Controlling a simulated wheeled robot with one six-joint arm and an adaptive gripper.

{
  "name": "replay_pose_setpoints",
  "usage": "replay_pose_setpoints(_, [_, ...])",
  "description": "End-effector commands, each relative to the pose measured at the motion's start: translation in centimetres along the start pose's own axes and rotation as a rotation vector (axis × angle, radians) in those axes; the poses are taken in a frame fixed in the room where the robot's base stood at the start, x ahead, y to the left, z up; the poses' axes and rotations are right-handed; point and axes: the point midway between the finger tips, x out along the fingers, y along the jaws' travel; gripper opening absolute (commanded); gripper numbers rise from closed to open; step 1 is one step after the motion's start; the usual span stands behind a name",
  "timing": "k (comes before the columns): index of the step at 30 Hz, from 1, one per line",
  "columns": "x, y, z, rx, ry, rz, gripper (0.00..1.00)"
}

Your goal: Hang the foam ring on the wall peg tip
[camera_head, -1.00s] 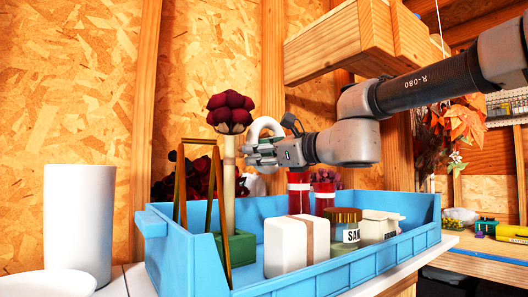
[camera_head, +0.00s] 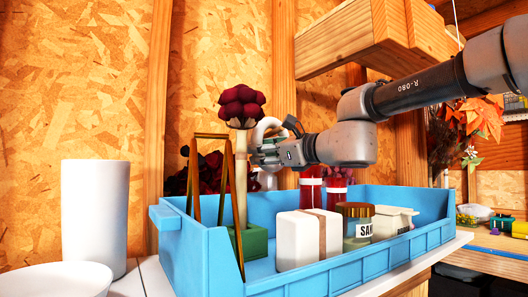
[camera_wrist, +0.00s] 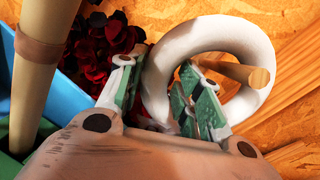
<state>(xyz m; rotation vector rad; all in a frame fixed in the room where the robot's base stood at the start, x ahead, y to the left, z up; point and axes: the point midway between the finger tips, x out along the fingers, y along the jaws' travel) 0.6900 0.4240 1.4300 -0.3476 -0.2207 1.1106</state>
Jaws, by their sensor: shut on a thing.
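The white foam ring (camera_wrist: 255,50) fills the upper middle of the wrist view. My gripper (camera_wrist: 155,95) is shut on its left side, with one green-padded finger on each side of the band. The wooden wall peg (camera_wrist: 240,72) shows through the ring's hole. Its round end overlaps the ring's right band, so the peg appears to pass through the hole; its base is hidden behind a finger. The peg cannot be made out there.
A dark red flower (camera_head: 242,106) on a pale stem stands close to my gripper in a blue bin (camera_head: 320,272). The bin also holds a brown-gold frame (camera_head: 196,190), white box (camera_head: 298,240), jar (camera_head: 358,228) and red containers. A wooden box (camera_head: 370,40) overhangs the arm.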

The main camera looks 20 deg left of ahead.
Motion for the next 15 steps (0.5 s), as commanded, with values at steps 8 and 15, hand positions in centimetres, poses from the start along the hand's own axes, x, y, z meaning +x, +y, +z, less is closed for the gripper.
replay_pose_setpoints(8, [-0.02, 0.00, 0.02, 0.000, 0.000, 0.000, 0.11])
replay_pose_setpoints(15, [-0.02, 0.00, 0.02, 0.000, 0.000, 0.000, 0.60])
